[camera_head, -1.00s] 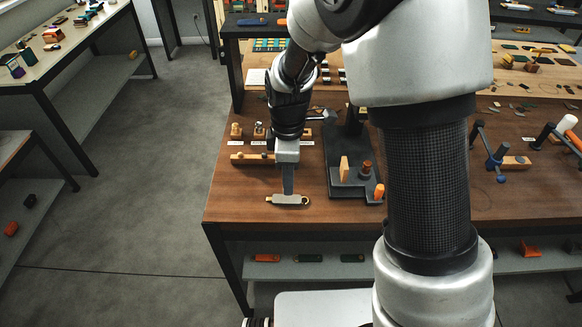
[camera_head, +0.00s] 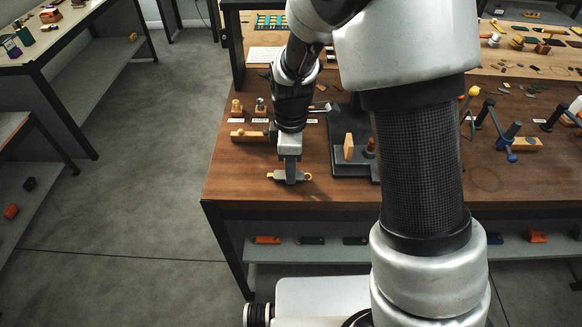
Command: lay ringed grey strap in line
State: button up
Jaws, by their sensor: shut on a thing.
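The ringed grey strap (camera_head: 300,178) is near the front left edge of the wooden bench (camera_head: 240,185). It lies crosswise in the picture, with its ring at the right end and a tan part at the left end. My gripper (camera_head: 291,180) points down and is shut on the strap's middle, hiding that part. I cannot tell whether the strap touches the bench top or hangs just above it.
A dark press base (camera_head: 345,187) with a tan block (camera_head: 348,148) stands just right of my gripper. A wooden bar (camera_head: 248,137) and small labelled pieces (camera_head: 237,107) lie behind it. Bare bench lies to the left and in front.

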jog(key=shift+r+p, duration=1.4)
jog(key=shift+r, duration=0.85)
